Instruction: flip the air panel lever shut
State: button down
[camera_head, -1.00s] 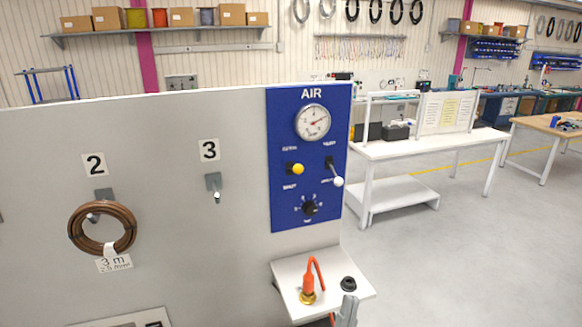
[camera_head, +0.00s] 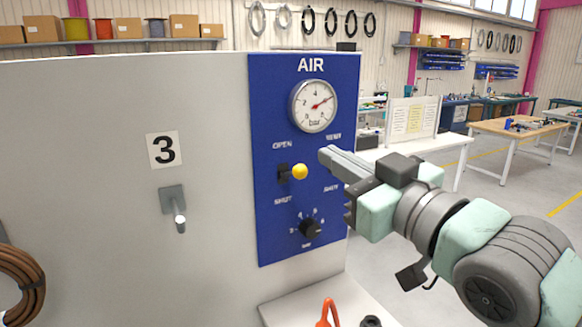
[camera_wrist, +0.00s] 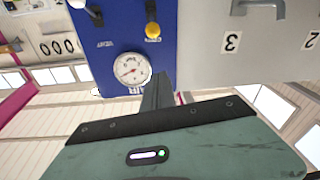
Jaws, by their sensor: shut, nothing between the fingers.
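The blue AIR panel (camera_head: 268,110) stands upright with a gauge (camera_head: 314,106) at its top. A lever with a yellow knob (camera_head: 299,171) sticks out from a black base between the words OPEN and SHUT. In the wrist view, this yellow knob (camera_wrist: 152,30) sits on the gauge side of its base. A second lever (camera_wrist: 95,15) shows there, its pale knob pointing away from the gauge; in the head view my gripper hides it. My gripper (camera_head: 328,156) is shut and empty, its tips in front of the panel's right part, right of the yellow knob and apart from it.
A black dial (camera_head: 312,228) sits low on the panel. A white shelf below holds an orange hooked item (camera_head: 326,313). A hook (camera_head: 175,207) under the number 3 and a brown cable coil (camera_head: 20,285) are at left. Benches stand behind at right.

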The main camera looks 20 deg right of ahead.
jog(key=shift+s+a+f, duration=0.1)
dwell(0.3)
jog(key=r+p, duration=0.1)
jog(key=p, duration=0.1)
send_over(293, 173)
jog(key=s, duration=0.1)
jog(key=f, duration=0.2)
jog(key=d+f, duration=0.1)
jog(key=f, duration=0.1)
jog(key=shift+s+d, duration=0.1)
jog(key=shift+s, duration=0.25)
